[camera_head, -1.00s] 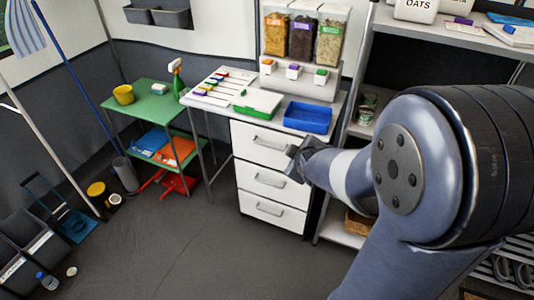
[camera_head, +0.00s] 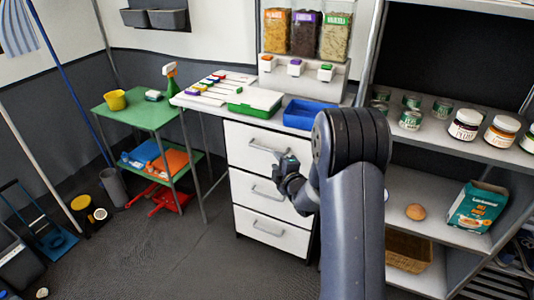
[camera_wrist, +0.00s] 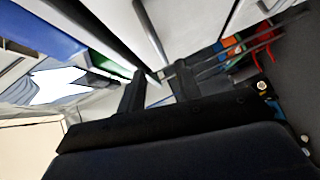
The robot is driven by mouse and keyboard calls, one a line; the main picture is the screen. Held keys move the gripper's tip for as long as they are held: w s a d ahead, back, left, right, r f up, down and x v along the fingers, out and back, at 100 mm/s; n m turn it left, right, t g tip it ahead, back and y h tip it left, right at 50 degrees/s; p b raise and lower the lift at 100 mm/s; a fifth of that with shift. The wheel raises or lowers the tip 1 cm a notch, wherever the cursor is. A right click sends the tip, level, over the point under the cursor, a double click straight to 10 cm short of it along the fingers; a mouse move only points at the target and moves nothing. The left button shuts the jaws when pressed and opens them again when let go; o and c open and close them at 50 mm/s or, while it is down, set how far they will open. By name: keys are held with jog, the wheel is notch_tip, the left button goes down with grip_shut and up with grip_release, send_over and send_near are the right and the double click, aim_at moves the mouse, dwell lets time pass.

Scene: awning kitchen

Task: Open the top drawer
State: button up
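The white drawer unit stands under the counter. Its top drawer (camera_head: 243,137) looks shut, with a grey bar handle (camera_head: 262,148) across its front. My gripper (camera_head: 284,160) is just in front of the right part of the top drawer, near the handle's right end. In the wrist view my gripper (camera_wrist: 159,78) is open, its two dark fingers apart. A grey bar handle (camera_wrist: 149,32) runs toward the gap between the fingertips. I cannot tell whether the fingers touch it. The middle drawer (camera_head: 245,190) and bottom drawer (camera_head: 255,228) also look shut.
A blue tray (camera_head: 305,114) and a green-and-white box (camera_head: 255,102) sit on the counter above. A green table (camera_head: 135,112) stands left. A shelf (camera_head: 420,185) with jars and a carton is close on the right. Floor in front of the drawers is clear.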

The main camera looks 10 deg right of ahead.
aim_at(267, 150)
jog(key=x, duration=0.9)
jog(key=shift+w+a, duration=0.1)
jog(key=shift+w, duration=0.25)
jog(key=shift+c, duration=0.3)
grip_shut()
jog(key=shift+f, duration=0.1)
